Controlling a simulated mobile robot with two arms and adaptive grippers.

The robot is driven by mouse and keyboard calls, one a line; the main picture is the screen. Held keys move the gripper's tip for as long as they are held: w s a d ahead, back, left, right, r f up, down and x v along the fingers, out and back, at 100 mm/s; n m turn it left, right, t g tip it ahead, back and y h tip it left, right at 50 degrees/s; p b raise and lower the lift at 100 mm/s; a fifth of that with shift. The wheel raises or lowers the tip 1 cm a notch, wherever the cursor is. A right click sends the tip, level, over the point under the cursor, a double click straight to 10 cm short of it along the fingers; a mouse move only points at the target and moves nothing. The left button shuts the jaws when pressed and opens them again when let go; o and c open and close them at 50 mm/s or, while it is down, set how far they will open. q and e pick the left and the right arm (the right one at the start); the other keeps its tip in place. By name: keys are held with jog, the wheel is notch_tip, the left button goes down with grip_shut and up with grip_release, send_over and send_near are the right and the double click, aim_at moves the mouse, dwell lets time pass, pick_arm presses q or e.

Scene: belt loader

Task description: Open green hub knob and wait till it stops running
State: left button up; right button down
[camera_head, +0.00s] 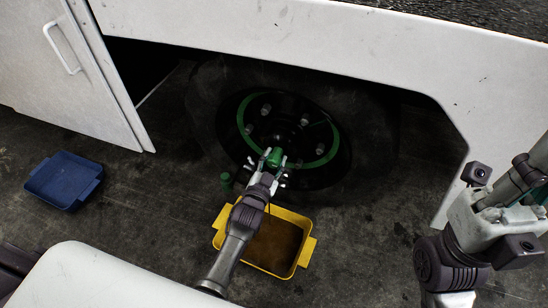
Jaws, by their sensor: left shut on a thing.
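A black wheel (215,125) with a green ring (240,115) on its rim sits in the wheel arch. A green knob (276,158) shows at the lower part of the hub. My left gripper (272,161) reaches up from below and is shut on this green knob, its fingers partly hiding it. A yellow tray (305,250) with brown liquid in it (276,243) stands on the floor below the wheel, partly behind my left arm. I cannot make out any stream running from the hub. My right arm shows at the right, but its gripper fingers are not visible.
A small green cylindrical thing (226,180) shows by the lower left of the tyre. A blue tray (64,181) lies on the floor at left. The white vehicle body (330,40) overhangs the wheel, and a white door panel (60,75) with a handle stands upper left.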

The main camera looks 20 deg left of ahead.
pick_arm(q)
jog(key=shift+f, duration=0.1)
dwell(0.3)
jog(key=o, duration=1.1)
jog(key=shift+o, duration=0.2)
jog(key=shift+s, duration=0.15)
jog(key=s, duration=1.1)
jog(key=shift+s+a, duration=0.2)
jog(key=shift+s, duration=0.2)
